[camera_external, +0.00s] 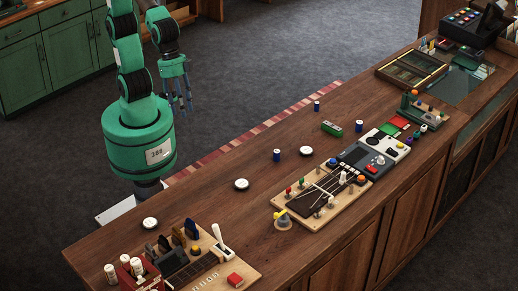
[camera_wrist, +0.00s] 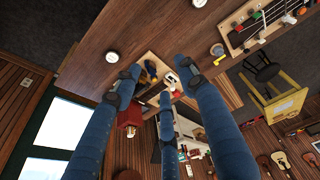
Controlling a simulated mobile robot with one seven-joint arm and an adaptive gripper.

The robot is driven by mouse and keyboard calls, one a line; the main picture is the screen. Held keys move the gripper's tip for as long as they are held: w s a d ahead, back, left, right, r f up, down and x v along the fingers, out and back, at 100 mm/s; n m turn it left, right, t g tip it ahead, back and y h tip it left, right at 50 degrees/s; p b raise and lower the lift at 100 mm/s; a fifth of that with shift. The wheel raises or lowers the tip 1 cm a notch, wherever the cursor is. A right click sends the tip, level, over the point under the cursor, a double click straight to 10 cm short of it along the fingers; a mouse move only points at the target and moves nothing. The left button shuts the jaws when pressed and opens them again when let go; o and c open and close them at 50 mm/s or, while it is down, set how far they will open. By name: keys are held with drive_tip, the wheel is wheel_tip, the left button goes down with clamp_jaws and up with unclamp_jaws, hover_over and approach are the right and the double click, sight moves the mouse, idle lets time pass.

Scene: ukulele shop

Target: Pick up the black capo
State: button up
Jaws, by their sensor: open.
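My gripper (camera_external: 184,98) hangs open and empty beyond the far edge of the counter, above the grey floor. Its blue fingers (camera_wrist: 165,90) spread apart in the wrist view. Several small upright clips stand on a light wooden board (camera_external: 246,273) at the near left end of the counter. A dark one (camera_external: 164,243) among them looks like the black capo, but it is too small to be sure. In the wrist view the board's clips (camera_wrist: 150,68) show small between the fingers, partly hidden.
The long wooden counter (camera_external: 225,208) also bears white round discs (camera_external: 241,184), blue cylinders (camera_external: 277,154), a green object (camera_external: 331,128) and a ukulele-like board (camera_external: 285,205). Bare counter lies between the groups.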

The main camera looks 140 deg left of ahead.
drive_tip(key=w+d+f+g+p, duration=0.1)
drive_tip(key=w+d+f+p, duration=0.1)
drive_tip(key=w+d, duration=0.45)
drive_tip(key=g+p, duration=0.3)
drive_tip(key=p, duration=0.2)
hover_over(162, 237)
wheel_tip(162, 237, down, 17)
drive_tip(key=shift+y+b, duration=0.3)
drive_tip(key=shift+s+f, duration=0.1)
drive_tip(key=shift+f, duration=4.2)
